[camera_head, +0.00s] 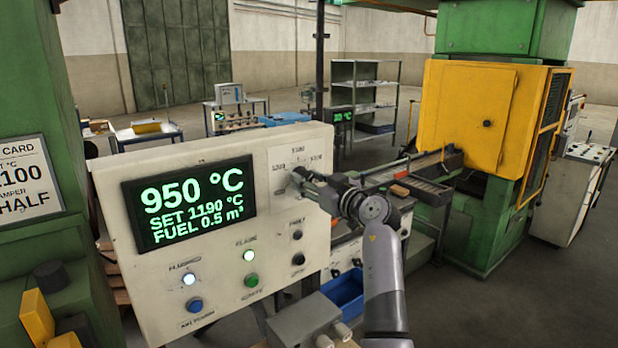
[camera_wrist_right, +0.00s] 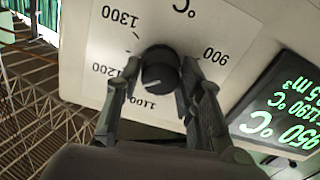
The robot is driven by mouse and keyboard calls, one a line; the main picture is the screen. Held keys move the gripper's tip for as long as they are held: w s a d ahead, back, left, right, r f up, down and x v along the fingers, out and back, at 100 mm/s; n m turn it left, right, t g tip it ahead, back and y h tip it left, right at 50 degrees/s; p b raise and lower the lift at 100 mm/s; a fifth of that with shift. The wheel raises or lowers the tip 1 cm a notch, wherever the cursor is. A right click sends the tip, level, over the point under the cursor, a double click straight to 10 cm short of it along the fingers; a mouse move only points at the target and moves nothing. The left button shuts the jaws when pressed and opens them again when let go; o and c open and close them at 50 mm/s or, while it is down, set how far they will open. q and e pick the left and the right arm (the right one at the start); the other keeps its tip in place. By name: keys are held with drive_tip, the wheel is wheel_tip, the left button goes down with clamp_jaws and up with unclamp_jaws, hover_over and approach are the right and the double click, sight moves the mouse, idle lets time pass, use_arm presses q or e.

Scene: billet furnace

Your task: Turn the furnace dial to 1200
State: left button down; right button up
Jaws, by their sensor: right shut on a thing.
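The furnace dial (camera_wrist_right: 158,72) is a round black knob on a white scale plate (camera_head: 283,160), which reads 900, 1100, 1200 and 1300 in the wrist view. My right gripper (camera_wrist_right: 160,75) is shut on the dial, one finger on each side. In the head view my right gripper (camera_head: 302,176) reaches the panel from the right and mostly hides the dial. The dial's pointer is too small to read surely. The panel's display (camera_head: 190,203) shows 950 °C, SET 1190 °C and FUEL 0.5 m³. My left gripper is out of view.
A card (camera_head: 27,180) on the left green column shows 1100 and HALF. A yellow cabinet (camera_head: 465,115) and a blue bin (camera_head: 345,290) stand to the right.

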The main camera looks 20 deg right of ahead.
drive_tip(key=shift+f+m, duration=0.15)
drive_tip(key=shift+m, duration=0.55)
drive_tip(key=o, duration=1.2)
drive_tip(key=v, duration=1.2)
